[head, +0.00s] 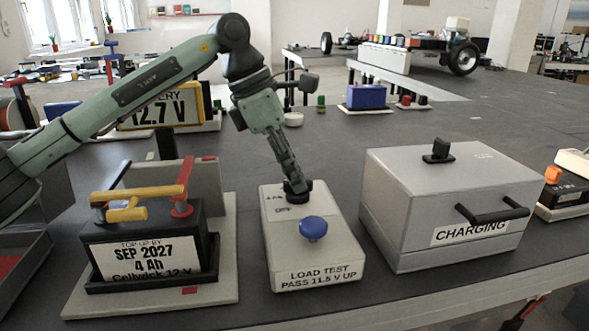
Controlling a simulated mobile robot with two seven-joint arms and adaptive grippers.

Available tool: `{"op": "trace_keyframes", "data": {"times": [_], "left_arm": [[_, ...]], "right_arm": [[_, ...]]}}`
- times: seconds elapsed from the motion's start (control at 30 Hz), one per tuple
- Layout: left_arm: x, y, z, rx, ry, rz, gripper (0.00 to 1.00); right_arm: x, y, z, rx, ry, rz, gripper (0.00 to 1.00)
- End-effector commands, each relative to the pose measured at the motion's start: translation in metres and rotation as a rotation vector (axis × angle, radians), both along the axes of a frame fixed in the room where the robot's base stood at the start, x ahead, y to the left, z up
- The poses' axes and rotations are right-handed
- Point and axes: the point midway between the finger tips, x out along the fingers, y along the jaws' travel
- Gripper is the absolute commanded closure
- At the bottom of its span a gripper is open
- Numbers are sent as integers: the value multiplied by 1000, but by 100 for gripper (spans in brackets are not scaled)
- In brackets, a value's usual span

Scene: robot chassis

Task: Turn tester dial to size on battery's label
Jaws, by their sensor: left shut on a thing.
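The load tester (312,256) is a pale box marked "LOAD TEST PASS 11.5 V UP", with a blue knob (313,228) on top. My left gripper (293,180) points down at its far end, shut on the dark dial (299,189). Small marks reading "4 Ah" and "OFF" show by the dial; the gripper partly hides it and its pointer is not clear. The black battery (146,240) stands left of the tester; its label (150,258) reads "TOP UP BY SEP 2027", "4 Ah" and "Cellwick 12 V". My right gripper is out of view.
Yellow (125,213) and red (182,203) handled parts sit at the battery's top. A grey "CHARGING" box (400,190) with a black handle stands to the right. A display (160,114) reading "12.7 V" stands behind my left arm.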

Motion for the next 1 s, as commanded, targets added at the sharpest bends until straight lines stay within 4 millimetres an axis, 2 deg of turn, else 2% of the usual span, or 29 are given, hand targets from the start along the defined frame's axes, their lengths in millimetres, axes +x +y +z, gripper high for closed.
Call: {"op": "trace_keyframes", "data": {"times": [0.33,0.87,0.9,1.0], "left_arm": [[1,0,1,-1,-3,-142,100],[2,0,1,0,-3,-167,100],[2,0,1,0,-3,-167,85],[2,0,1,0,-3,-167,73]], "right_arm": [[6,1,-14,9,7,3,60],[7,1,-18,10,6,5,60],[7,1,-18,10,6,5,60],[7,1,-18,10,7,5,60]]}}
